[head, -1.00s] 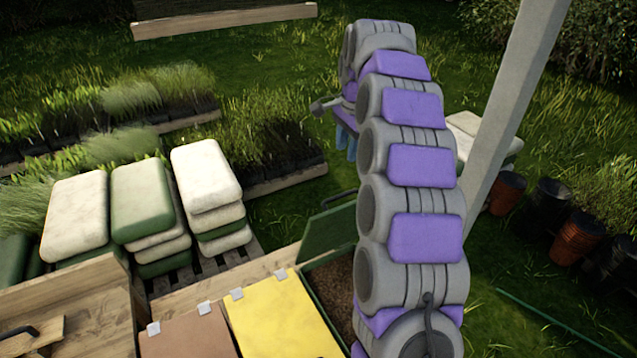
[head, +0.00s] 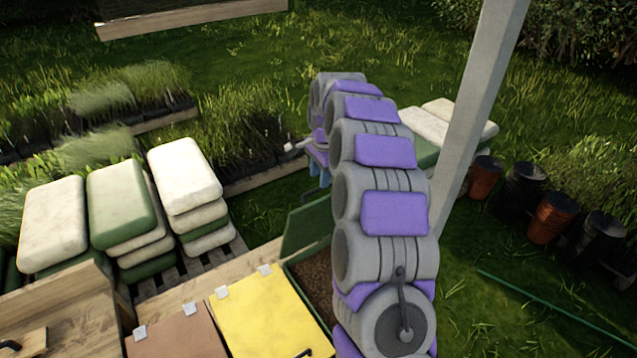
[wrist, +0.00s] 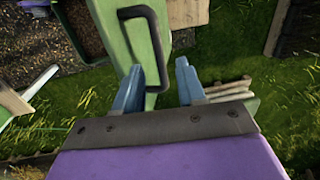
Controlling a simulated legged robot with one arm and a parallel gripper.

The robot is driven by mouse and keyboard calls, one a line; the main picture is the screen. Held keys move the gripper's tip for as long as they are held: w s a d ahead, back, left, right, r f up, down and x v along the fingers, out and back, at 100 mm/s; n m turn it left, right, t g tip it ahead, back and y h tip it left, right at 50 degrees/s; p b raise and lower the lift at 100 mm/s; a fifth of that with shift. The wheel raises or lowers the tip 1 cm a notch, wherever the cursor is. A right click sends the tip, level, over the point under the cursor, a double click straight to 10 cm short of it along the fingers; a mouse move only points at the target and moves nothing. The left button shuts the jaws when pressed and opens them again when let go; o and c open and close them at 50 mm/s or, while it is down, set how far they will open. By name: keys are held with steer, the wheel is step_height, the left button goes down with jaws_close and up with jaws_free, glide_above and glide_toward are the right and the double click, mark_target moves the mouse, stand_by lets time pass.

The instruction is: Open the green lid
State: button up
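The green lid (head: 305,228) stands raised at the far side of its bin in the head view, with brown loose material (head: 315,280) showing in the open bin. In the wrist view the lid (wrist: 118,32) is seen close up, with a dark bar handle (wrist: 158,45) on its face. My gripper (wrist: 157,86) is open, its two blue fingers apart. The handle's lower end lies between the fingers, nearer the left finger; I cannot tell if they touch. In the head view my gripper (head: 318,170) is just beyond the lid, and my arm hides the bin's right part.
A yellow lid (head: 270,315) and a brown lid (head: 178,335) are shut beside the green one. Stacked bags (head: 122,203) on a pallet stand at left. A grey post (head: 480,100) rises right of my arm. Pots (head: 553,217) stand at far right.

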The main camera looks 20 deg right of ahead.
steer(key=f, duration=0.4)
steer(key=shift+w+d, duration=0.3)
steer(key=shift+d, duration=0.1)
steer(key=shift+a, duration=0.35)
steer(key=shift+d, duration=0.1)
jaws_close()
